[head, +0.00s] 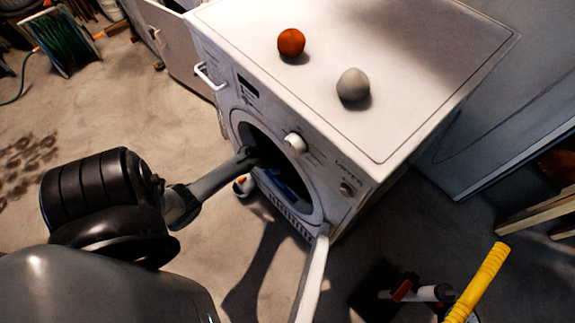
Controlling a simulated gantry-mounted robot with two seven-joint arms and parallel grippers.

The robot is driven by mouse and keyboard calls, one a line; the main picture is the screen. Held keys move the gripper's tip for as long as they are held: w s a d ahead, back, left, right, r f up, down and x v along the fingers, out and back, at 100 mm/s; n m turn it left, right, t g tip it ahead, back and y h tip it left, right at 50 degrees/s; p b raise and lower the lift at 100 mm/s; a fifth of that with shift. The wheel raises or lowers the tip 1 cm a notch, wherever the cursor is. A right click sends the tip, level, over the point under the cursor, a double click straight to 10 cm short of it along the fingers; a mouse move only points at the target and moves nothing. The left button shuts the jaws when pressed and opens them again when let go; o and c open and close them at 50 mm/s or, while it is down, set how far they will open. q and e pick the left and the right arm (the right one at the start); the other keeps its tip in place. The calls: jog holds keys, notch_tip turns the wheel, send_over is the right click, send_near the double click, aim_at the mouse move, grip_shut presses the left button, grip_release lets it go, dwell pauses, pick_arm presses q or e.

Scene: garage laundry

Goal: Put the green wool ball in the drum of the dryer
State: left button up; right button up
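The white dryer (420,115) stands with its round front open and the door (312,282) swung out toward me. The drum (292,187) is dark inside, with something blue low in it. My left gripper (250,157) reaches in from the left, its tip at the drum opening; its fingers are too small and dark to read, and I cannot tell whether they hold anything. No green wool ball shows. An orange-red ball (291,42) and a light grey ball (353,85) rest on the dryer's top. My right gripper is not in view.
A green hose reel (65,38) stands on the floor at the back left. A yellow handle-like thing (478,284) and small red, white and black items are at the bottom right. A small white and orange thing (243,185) is beside the dryer. The floor on the left is mostly clear.

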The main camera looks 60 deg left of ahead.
pick_arm(q)
jog(key=shift+o, duration=0.9)
jog(key=shift+r, duration=0.15)
jog(key=shift+r, duration=0.35)
jog(key=a+p+v, duration=0.1)
jog(key=p+v, duration=0.8)
jog(key=v, duration=0.2)
jog(key=shift+s+d+r, duration=0.25)
jog(key=shift+d, duration=0.25)
